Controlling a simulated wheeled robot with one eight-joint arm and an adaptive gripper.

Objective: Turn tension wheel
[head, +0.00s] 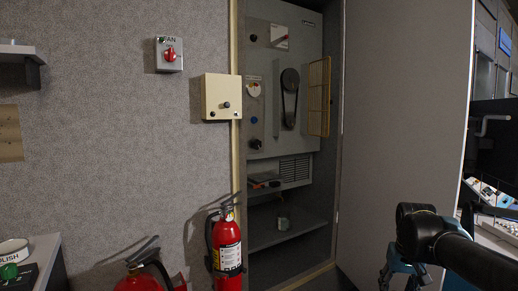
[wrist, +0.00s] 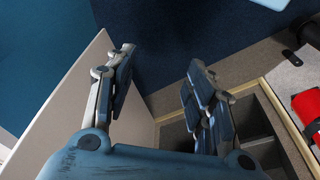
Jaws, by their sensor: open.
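A grey console panel (head: 270,130) is set in a recess in the wall in the head view. On it is a dark wheel (head: 290,80) with a belt loop hanging below it; I cannot tell for sure that this is the tension wheel. A yellow mesh guard (head: 319,97) stands swung out just right of it. A round white gauge (head: 253,90) is left of the belt. My gripper (head: 400,278) is at the lower right of the head view, well apart from the panel. In the wrist view my gripper (wrist: 160,82) is open, with nothing between its fingers.
A fire extinguisher (head: 226,245) stands at the recess's left edge. A grey door panel (head: 405,110) stands between the recess and my arm. A beige box (head: 221,97) and a red-knobbed FAN switch (head: 169,54) are on the wall. A shelf (head: 285,235) is below the panel.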

